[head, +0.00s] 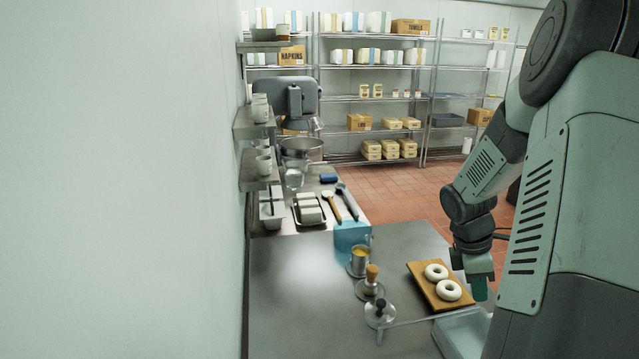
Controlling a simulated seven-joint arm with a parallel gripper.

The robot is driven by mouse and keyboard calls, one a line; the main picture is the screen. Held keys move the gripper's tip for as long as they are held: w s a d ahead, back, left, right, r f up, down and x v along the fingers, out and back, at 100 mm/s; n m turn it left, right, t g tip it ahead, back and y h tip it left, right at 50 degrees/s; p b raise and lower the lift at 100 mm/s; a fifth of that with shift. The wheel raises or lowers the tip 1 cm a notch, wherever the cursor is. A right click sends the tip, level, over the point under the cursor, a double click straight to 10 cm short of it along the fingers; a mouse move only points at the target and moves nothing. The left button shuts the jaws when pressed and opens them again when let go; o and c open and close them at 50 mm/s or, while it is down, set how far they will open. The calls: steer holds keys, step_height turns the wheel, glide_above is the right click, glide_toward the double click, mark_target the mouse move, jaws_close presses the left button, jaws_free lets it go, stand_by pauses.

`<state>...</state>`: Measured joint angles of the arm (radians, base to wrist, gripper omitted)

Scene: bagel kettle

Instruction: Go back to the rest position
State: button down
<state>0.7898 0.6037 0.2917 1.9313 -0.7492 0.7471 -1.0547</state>
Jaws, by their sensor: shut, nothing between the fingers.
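My gripper (480,291) points down beside the right edge of a wooden board (422,277), close to two white bagel rings. The upper bagel (436,271) and the lower bagel (449,290) lie on the board. The gripper's fingers are small in the head view; they are shut with nothing held. I cannot tell whether they touch the board's edge. My arm comes down from the upper right and hides the right side of the counter.
The steel counter (300,285) has free room at its left. A mixer (290,95) and shelves stand behind.

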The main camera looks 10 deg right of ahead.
steer(key=s+a+r+m+t, duration=0.25)
steer(key=a+r+m, duration=0.35)
steer(key=a+r, duration=1.2)
steer(key=s+a+r+m+t+y, duration=0.3)
steer(key=s+a+r+m, duration=0.3)
steer(key=s+a, duration=0.6)
steer(key=shift+s+a+r+t, duration=0.2)
steer(key=shift+s+t, duration=0.25)
steer(key=shift+t, duration=0.4)
